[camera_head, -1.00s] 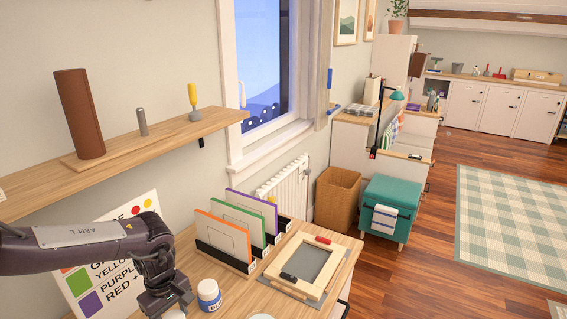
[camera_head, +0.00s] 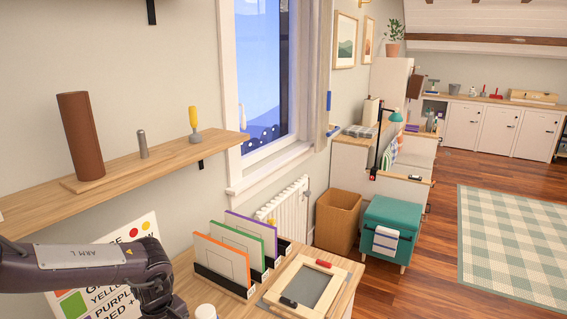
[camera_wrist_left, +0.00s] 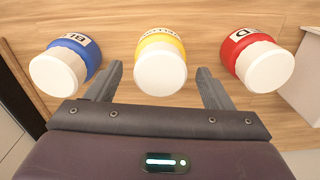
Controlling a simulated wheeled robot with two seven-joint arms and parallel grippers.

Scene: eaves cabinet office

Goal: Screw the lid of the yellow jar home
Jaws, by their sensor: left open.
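The yellow jar (camera_wrist_left: 158,38) stands on the wooden top in the left wrist view, with a white lid (camera_wrist_left: 160,72) on it. How far the lid is screwed down cannot be told from this angle. My left gripper (camera_wrist_left: 160,68) is open, with one finger to each side of the yellow jar and apart from it in the picture. Whether the fingertips are level with the lid is unclear. In the head view my left forearm comes in at the lower left, and the gripper is cut off below. My right gripper is not in view.
In the left wrist view, a blue jar (camera_wrist_left: 80,47) stands left of the yellow one and a red jar (camera_wrist_left: 240,43) right, both white-lidded. The head view shows a card rack (camera_head: 222,283), a wooden frame (camera_head: 335,283) and a wall shelf (camera_head: 140,165) above the arm.

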